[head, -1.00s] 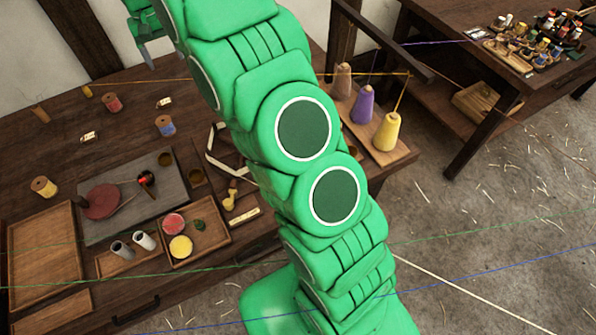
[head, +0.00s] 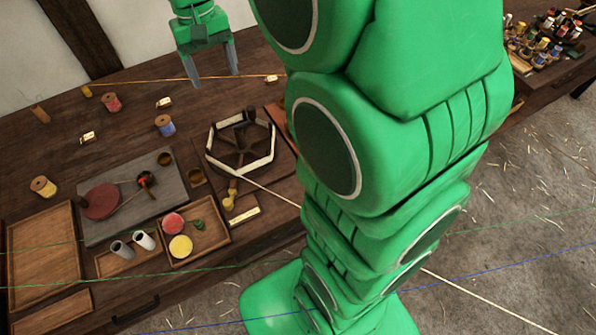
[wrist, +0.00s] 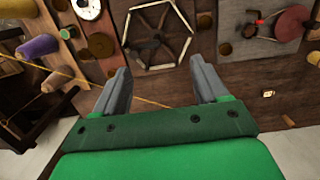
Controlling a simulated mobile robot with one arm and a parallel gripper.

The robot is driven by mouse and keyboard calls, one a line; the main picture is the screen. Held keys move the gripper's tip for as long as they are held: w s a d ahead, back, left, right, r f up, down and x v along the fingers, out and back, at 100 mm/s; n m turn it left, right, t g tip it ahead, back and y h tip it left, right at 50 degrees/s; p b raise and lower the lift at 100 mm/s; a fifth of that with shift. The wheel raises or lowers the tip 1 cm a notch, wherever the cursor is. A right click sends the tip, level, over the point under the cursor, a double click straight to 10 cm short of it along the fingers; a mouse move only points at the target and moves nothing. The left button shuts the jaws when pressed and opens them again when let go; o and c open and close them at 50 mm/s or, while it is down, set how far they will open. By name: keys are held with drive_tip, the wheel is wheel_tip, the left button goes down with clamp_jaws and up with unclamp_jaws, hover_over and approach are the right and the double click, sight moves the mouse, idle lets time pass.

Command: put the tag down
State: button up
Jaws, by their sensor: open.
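My gripper (head: 215,80) is open and raised over the back of the workbench. It points down, and nothing is visible between its fingers in the wrist view (wrist: 160,72). Several small cream tags lie on the bench. One tag (head: 271,78) lies at the back, right of my gripper, close to the orange thread (head: 150,82). Another tag (head: 164,102) lies left of my gripper, and a third tag (head: 88,137) lies farther left. A small pale tag also shows at the right of the wrist view (wrist: 267,93). I cannot tell which tag the task means.
A six-sided reel (head: 240,150) stands in front of my gripper. A grey board (head: 135,210) with a red disc, a tray (head: 222,238) of coloured discs and several spools (head: 165,125) occupy the left. Threads cross the foreground. My arm hides the bench's right side.

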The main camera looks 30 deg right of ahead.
drive_tip(key=s+d+f, duration=0.1)
drive_tip(key=s+d, duration=0.1)
drive_tip(key=s, duration=1.2)
drive_tip(key=s+d+f, duration=0.1)
drive_tip(key=s+f, duration=0.1)
drive_tip(key=s, duration=1.1)
drive_tip(key=shift+s+d+f+g, duration=0.2)
drive_tip(key=shift+s+d+g, duration=0.15)
drive_tip(key=shift+s+g, duration=0.05)
drive_tip(key=shift+o, duration=0.5)
